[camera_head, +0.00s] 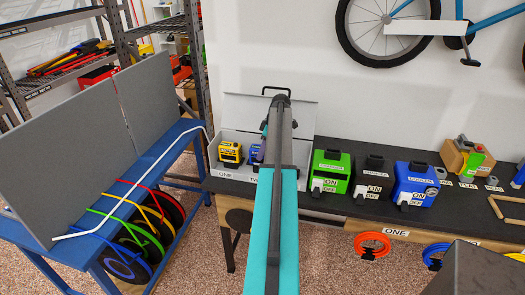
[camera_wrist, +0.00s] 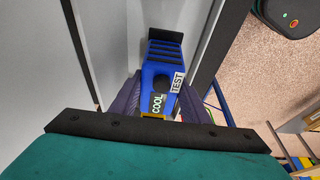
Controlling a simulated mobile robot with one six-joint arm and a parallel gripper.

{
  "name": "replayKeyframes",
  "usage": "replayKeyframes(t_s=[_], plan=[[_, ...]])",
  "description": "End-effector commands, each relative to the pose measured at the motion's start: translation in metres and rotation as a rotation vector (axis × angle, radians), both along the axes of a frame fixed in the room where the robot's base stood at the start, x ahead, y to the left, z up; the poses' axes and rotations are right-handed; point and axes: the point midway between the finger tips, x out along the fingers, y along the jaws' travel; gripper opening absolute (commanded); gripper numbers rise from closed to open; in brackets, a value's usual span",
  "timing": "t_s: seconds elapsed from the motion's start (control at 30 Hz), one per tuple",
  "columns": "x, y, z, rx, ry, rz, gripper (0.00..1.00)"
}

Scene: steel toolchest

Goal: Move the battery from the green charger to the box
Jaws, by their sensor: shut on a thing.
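In the head view, part of the blue battery (camera_head: 256,153) shows at the open grey box (camera_head: 226,135), beside my arm. My arm hides the rest of it and my fingertips there. I cannot tell whether the battery touches the box floor. A yellow battery (camera_head: 230,153) stands in the box's left part, above the label ONE. The green charger (camera_head: 331,171) stands on the bench right of the box, with an ON label.
A black charger (camera_head: 372,177) and a blue charger (camera_head: 414,184) stand right of the green one. A blue cart (camera_head: 180,142) with grey panels stands left. The box lid stands open against the wall.

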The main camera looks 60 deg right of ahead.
Motion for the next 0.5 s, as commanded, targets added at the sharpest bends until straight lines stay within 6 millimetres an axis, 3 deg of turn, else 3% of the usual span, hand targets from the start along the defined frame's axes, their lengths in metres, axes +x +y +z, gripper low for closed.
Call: replayKeyframes(t_s=[0.5], plan=[[0.0002, -0.0001, -0.0076, -0.001, -0.001, 0.0, 0.0]])
